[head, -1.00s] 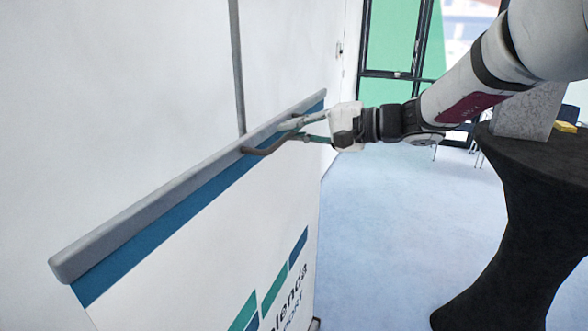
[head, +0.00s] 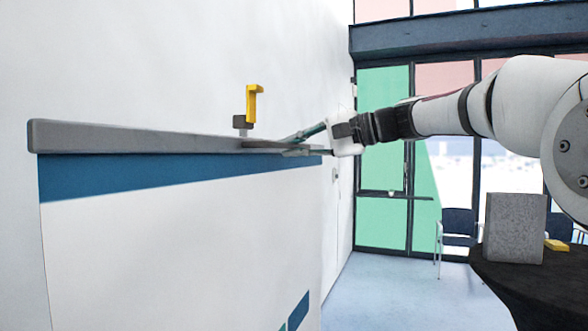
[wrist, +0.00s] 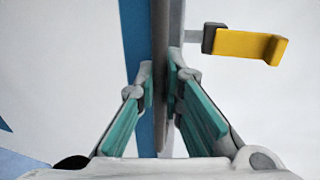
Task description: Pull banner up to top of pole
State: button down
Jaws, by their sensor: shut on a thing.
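The banner (head: 170,235) is white with a blue band and hangs from a grey top bar (head: 130,138). My gripper (head: 287,146) is at the right part of the bar, shut on the banner's thin brown-grey handle (wrist: 160,115). A yellow hook (head: 254,103) on a grey block, at the pole top, stands just above the bar, left of my fingertips in the head view. In the wrist view the yellow hook (wrist: 248,45) is right of the bar, apart from it. The pole below the hook is hidden behind the banner.
A white wall stands close behind the banner. A black-covered table (head: 525,285) with a grey speckled block (head: 514,228) and a small yellow thing (head: 557,245) is at lower right. Chairs and large windows are beyond. The floor between is clear.

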jog(key=shift+r, duration=0.6)
jog(key=c, duration=1.7)
grip_release()
jog(key=shift+f, duration=0.1)
jog(key=v, duration=1.2)
jog(key=shift+d, duration=0.1)
jog(key=shift+f, duration=0.1)
